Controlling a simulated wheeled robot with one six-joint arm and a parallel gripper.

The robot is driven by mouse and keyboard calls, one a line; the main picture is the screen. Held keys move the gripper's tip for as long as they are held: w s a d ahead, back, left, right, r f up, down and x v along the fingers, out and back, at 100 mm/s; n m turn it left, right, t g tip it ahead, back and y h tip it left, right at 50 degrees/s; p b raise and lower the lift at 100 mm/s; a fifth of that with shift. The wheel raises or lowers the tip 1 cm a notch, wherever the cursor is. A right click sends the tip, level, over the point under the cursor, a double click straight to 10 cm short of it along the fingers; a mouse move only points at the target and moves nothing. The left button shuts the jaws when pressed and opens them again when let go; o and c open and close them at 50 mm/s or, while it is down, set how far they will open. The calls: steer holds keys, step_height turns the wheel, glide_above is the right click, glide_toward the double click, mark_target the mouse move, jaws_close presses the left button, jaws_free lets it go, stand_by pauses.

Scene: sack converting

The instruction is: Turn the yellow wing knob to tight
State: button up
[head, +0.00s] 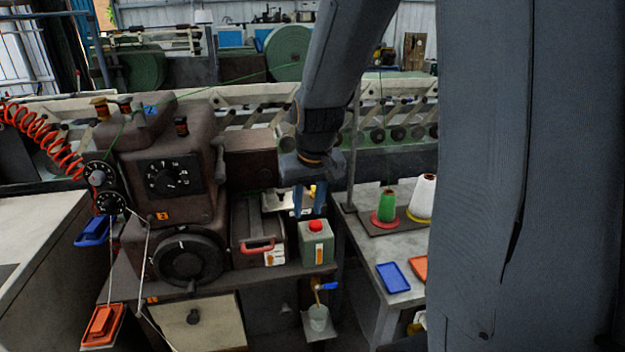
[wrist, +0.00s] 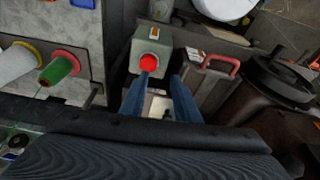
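A small yellow part (head: 312,190), which looks like the wing knob, shows in the head view just behind my gripper's fingers, by a pale bracket. Its wings and angle are too small to read. My gripper (head: 309,214) points down with its two blue fingers apart and nothing seen between them. In the wrist view the open fingers of my gripper (wrist: 164,76) frame the pale bracket (wrist: 160,106). A trace of yellow there is too small to make out. Whether a finger touches the knob cannot be told.
A green can (head: 318,250) with a red cap stands just below the fingertips. Left of it are a dark case (head: 258,225) with a red handle and a brown machine (head: 170,170) with dials and a handwheel. A side table (head: 385,250) at right holds thread cones.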

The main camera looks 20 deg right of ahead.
steer(key=w+d+r+m+t, duration=0.1)
steer(key=w+d+r, duration=0.3)
steer(key=w+d, duration=0.4)
steer(key=shift+w+a+p+x, duration=0.15)
steer(key=shift+p+x, duration=0.3)
steer(key=shift+x, duration=0.8)
steer(key=shift+w+a+p+x, duration=0.15)
steer(key=shift+p+x, duration=0.3)
steer(key=shift+x, duration=0.8)
steer(key=shift+w+a+p+x, duration=0.15)
steer(key=shift+p+x, duration=0.3)
steer(key=shift+x, duration=0.8)
steer(key=shift+r, duration=0.15)
steer(key=shift+a+h, duration=0.1)
steer(key=shift+h, duration=0.2)
steer(key=c, duration=0.7)
